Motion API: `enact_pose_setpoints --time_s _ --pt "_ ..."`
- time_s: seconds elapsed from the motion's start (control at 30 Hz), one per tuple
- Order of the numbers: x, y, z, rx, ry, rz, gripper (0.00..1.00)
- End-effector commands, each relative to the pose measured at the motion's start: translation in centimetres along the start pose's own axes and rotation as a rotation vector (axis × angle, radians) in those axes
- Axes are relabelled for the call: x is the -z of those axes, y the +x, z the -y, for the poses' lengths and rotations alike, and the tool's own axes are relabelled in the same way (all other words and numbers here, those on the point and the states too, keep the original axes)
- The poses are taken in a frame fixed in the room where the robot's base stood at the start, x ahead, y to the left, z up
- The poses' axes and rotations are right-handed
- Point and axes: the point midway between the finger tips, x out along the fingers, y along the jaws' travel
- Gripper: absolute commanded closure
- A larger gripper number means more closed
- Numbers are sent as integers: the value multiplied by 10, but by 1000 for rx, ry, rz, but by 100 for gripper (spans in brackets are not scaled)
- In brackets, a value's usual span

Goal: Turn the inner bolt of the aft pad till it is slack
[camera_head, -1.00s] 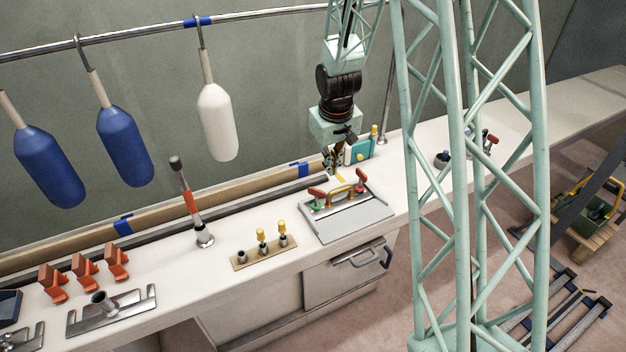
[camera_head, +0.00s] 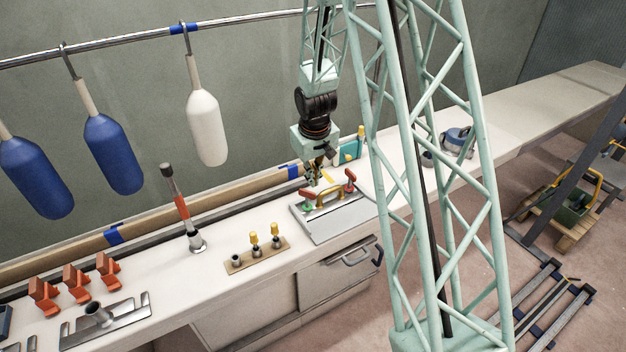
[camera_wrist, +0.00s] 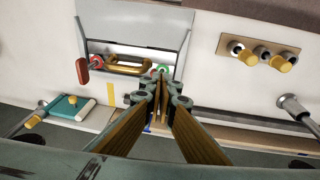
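My gripper (camera_head: 315,178) hangs above the white bench, just behind a grey hinged panel (camera_head: 342,222). In the wrist view its fingers (camera_wrist: 161,85) are close together with nothing visible held between them. The panel has a yellow bar handle (camera_wrist: 128,68) and red-knobbed levers (camera_head: 308,193), with a green ring (camera_wrist: 162,70) near my fingertips.
A wooden strip (camera_head: 238,268) holds a socket and yellow-topped pieces. A red-banded post (camera_head: 182,210) stands farther left, near orange blocks (camera_head: 75,282). A teal box (camera_head: 350,152) is behind my gripper. Fenders (camera_head: 207,130) hang from a rail. The bench farther right has free room.

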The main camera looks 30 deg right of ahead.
Motion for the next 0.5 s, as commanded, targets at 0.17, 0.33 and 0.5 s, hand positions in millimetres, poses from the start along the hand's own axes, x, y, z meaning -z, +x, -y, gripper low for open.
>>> enact_pose_setpoints --time_s 0.17,0.33,0.5 --pt "0 6 0 0 0 0 100" --pt "0 15 0 0 0 0 100" --pt "0 27 0 0 1 0 100"
